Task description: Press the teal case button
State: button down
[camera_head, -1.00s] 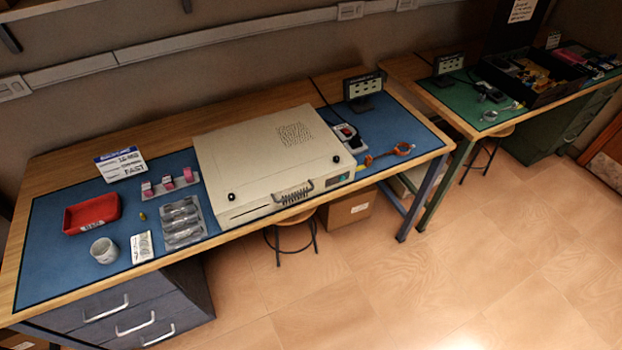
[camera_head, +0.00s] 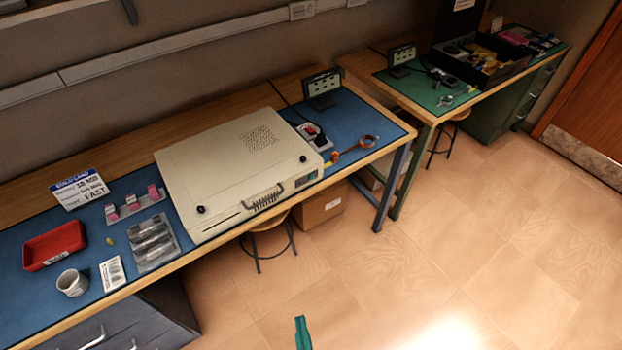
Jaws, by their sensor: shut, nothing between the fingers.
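The large beige case (camera_head: 225,165) lies flat on the blue mat of the near bench, with a dark handle (camera_head: 264,201) on its front side. A small dark panel with a teal part (camera_head: 304,180) sits at the right end of that front side; the button's details are too small to tell. A narrow teal shape at the bottom edge looks like the tip of my gripper (camera_head: 302,333). It appears shut and empty, over the floor in the picture, well apart from the case. The rest of it is out of view.
A red tray (camera_head: 54,246), a white cup (camera_head: 72,283) and a grey tray (camera_head: 153,241) stand left of the case. An orange tool (camera_head: 350,153) lies to its right. A stool (camera_head: 268,240) and a cardboard box (camera_head: 320,208) are under the bench. The front floor is clear.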

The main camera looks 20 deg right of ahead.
aim_at(311, 178)
jog(key=w+d+r+h, duration=0.1)
jog(key=w+d, duration=0.4)
jog(key=w, duration=0.4)
jog(key=w+d+r+g+h, duration=0.1)
jog(key=w+d+h, duration=0.1)
jog(key=w+d, duration=0.4)
jog(key=w+d+r+h, duration=0.1)
jog(key=w+d, duration=0.5)
jog(key=w, duration=0.8)
jog(key=shift+r+g, duration=0.3)
jog(key=shift+r, duration=0.25)
jog(key=shift+d, duration=0.1)
jog(key=shift+w+a, duration=0.5)
jog(key=shift+w, duration=0.9)
jog(key=shift+w+a, duration=0.55)
jog(key=shift+w, duration=0.85)
jog(key=shift+w+a, duration=0.5)
jog(key=shift+w, duration=0.9)
jog(key=shift+w+a, duration=0.15)
jog(key=shift+w, duration=0.3)
